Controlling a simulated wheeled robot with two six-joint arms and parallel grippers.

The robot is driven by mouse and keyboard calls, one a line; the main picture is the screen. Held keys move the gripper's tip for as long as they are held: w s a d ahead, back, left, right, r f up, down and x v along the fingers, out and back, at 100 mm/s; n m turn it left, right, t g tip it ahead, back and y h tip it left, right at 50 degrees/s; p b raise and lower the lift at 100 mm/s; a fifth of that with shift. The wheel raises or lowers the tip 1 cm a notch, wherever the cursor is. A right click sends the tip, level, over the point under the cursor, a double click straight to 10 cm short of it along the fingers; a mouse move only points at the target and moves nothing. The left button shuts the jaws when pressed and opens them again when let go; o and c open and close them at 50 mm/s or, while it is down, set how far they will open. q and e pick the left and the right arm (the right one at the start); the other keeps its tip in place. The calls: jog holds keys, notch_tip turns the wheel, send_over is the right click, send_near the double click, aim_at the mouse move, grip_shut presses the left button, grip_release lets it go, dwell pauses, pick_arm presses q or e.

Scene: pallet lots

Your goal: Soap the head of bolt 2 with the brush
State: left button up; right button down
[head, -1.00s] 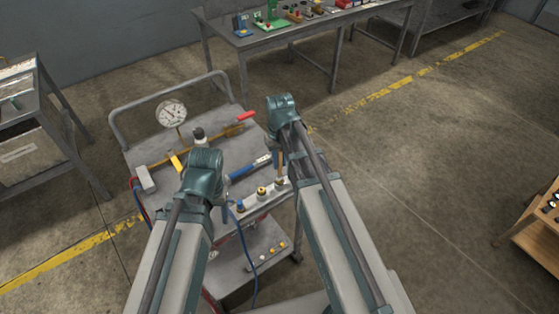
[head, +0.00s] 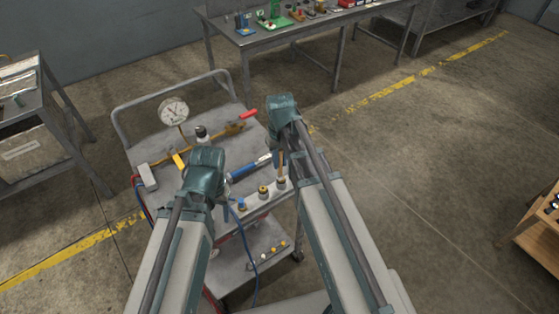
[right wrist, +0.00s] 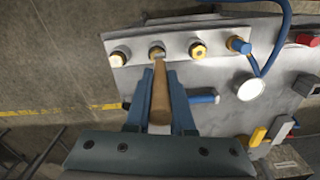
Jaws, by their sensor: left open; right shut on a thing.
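My right gripper (head: 279,152) is shut on the brush, whose wooden handle (head: 281,164) points down at the bolt strip. In the right wrist view the brush (right wrist: 160,100) sits between the two fingers, its tip over or touching the second bolt from the left (right wrist: 157,51); I cannot tell which. The other bolts there are one at the left end (right wrist: 119,58), one with a yellow ring (right wrist: 198,50) and a blue-capped one (right wrist: 239,45). No bolt number is readable. My left gripper (head: 222,196) is open beside the strip; its fingers are partly hidden.
The grey cart (head: 150,120) carries a pressure gauge (head: 173,111), a brass pipe with a red-handled valve (head: 249,114), and a blue-handled tool (head: 245,170) beside the bolt strip. A blue hose (head: 246,245) hangs at the front.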

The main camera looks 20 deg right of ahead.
jog(key=shift+w+d, duration=0.1)
jog(key=shift+d, duration=0.25)
jog(key=shift+w+d, duration=0.2)
jog(key=shift+d, duration=0.2)
jog(key=shift+a, duration=0.1)
dwell(0.3)
jog(key=shift+s+a, duration=0.3)
jog(key=shift+a, duration=0.2)
jog(key=shift+a, duration=0.1)
jog(key=shift+a, duration=0.3)
